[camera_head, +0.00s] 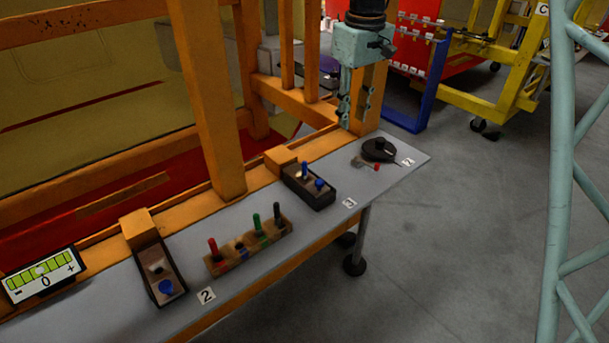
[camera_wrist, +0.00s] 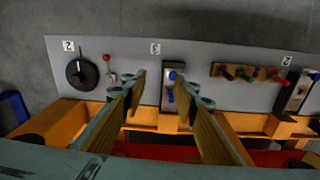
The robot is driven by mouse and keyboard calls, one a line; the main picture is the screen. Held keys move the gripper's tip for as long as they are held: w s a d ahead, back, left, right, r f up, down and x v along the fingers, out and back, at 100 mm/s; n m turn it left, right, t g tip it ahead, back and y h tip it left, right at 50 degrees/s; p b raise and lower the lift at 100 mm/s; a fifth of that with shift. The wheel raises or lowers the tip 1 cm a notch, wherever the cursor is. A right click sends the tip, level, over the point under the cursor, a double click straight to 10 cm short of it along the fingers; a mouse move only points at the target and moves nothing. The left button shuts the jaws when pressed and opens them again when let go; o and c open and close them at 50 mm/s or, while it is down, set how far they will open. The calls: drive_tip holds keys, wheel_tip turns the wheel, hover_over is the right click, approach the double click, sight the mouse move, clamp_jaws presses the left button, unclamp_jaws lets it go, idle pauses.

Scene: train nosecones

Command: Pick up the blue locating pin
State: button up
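A blue pin (camera_head: 304,169), likely the locating pin, stands upright in a small dark box (camera_head: 322,203) on the grey table. A rounded blue knob (camera_head: 320,183) sits beside it on the same box. In the wrist view the pin (camera_wrist: 171,96) and the knob (camera_wrist: 172,75) show between my fingers. My gripper (camera_head: 354,112) hangs above and behind the table, up and right of the box in the head view. In the wrist view my gripper (camera_wrist: 160,82) is open, with nothing between its fingers, which are apart from the box.
A wooden rack (camera_head: 249,254) holds red, green and black pins, with a gap between red and green. Another box with a blue knob (camera_head: 166,287) stands at left. A black disc (camera_head: 379,149) and a small red-tipped lever (camera_head: 376,167) lie right. An orange frame (camera_head: 207,95) borders the table.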

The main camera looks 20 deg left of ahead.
sight(305, 170)
drive_tip(key=w+a+f+n+p, duration=0.1)
drive_tip(key=w+a+f, duration=0.1)
drive_tip(key=a+f, duration=0.4)
drive_tip(key=w+a+f+n+p, duration=0.1)
drive_tip(key=w+a+f+n, duration=0.1)
drive_tip(key=a+f, duration=0.5)
drive_tip(key=shift+w+a+f+g, duration=0.35)
drive_tip(key=shift+w+a, duration=0.25)
drive_tip(key=shift+a, duration=0.55)
drive_tip(key=shift+f, duration=0.1)
drive_tip(key=shift+f, duration=4.2)
drive_tip(key=shift+f, duration=0.1)
drive_tip(key=shift+s+f, duration=0.15)
drive_tip(key=shift+f, duration=2.35)
clamp_jaws()
